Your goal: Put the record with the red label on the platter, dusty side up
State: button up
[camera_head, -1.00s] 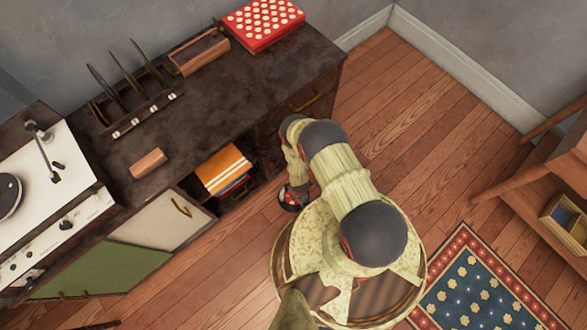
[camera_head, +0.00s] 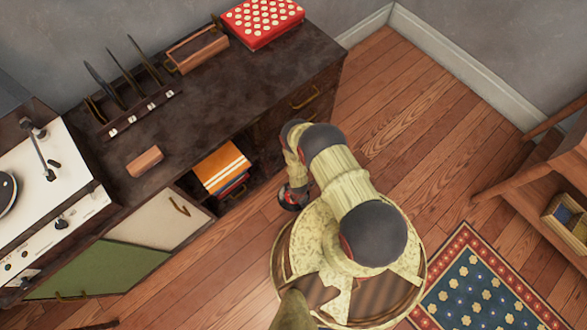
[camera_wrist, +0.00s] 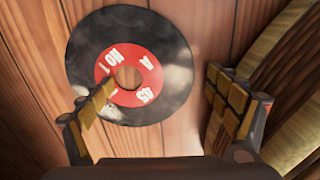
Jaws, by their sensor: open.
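The record with the red label (camera_wrist: 157,43) shows its face in the wrist view, against wooden floor planks. Its label reads "A", "45" and "NO 1", upside down in the picture. Pale smudges mark its black surface; I cannot tell dust from sheen. My gripper (camera_wrist: 160,105) is open, and its left finger overlaps the record's lower left edge in the picture. I cannot tell whether they touch. In the head view my gripper (camera_head: 293,197) is low beside the cabinet, mostly hidden by my arm. The platter (camera_head: 6,193) is on the white turntable (camera_head: 42,203), cut by the left edge.
The dark cabinet (camera_head: 240,110) bears a rack (camera_head: 140,112) with several dark discs, a brown block (camera_head: 145,161), a wooden tray (camera_head: 200,52) and a red dotted box (camera_head: 262,20). Orange sleeves (camera_head: 222,168) fill an open shelf. A patterned rug (camera_head: 475,290) and wooden shelf (camera_head: 540,180) stand right.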

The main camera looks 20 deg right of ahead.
jog(key=shift+c, duration=1.4)
jog(key=c, duration=1.4)
